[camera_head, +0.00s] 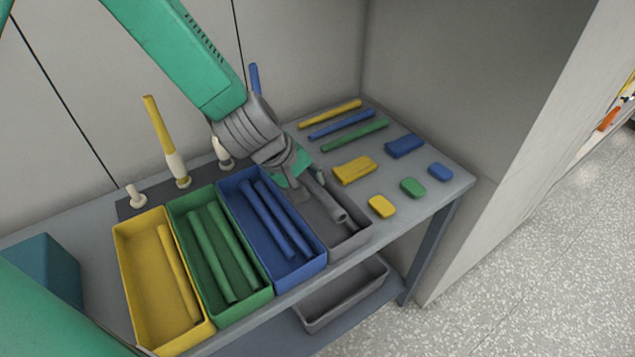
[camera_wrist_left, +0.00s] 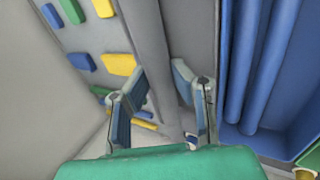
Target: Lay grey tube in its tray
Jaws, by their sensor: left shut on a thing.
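The grey tube (camera_head: 330,205) is held by my left gripper (camera_head: 305,187) at the grey tray, one end pointing toward the tray's front. The grey tray (camera_head: 350,243) is the rightmost of the row of trays. In the left wrist view the grey tube (camera_wrist_left: 152,45) runs between the two fingers of the left gripper (camera_wrist_left: 163,92). The tube lies within or just over the tray's outline; whether it touches the tray floor cannot be told. The gripper hides the tube's far part and the tray's back. My right gripper is not in view.
Yellow (camera_head: 128,270), green (camera_head: 240,307) and blue (camera_head: 290,278) trays with tubes stand left of the grey one. A yellow tube stands on a peg (camera_head: 160,130) behind. Loose tubes and blocks (camera_head: 355,170) lie to the right. A grey bin (camera_head: 345,297) sits below.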

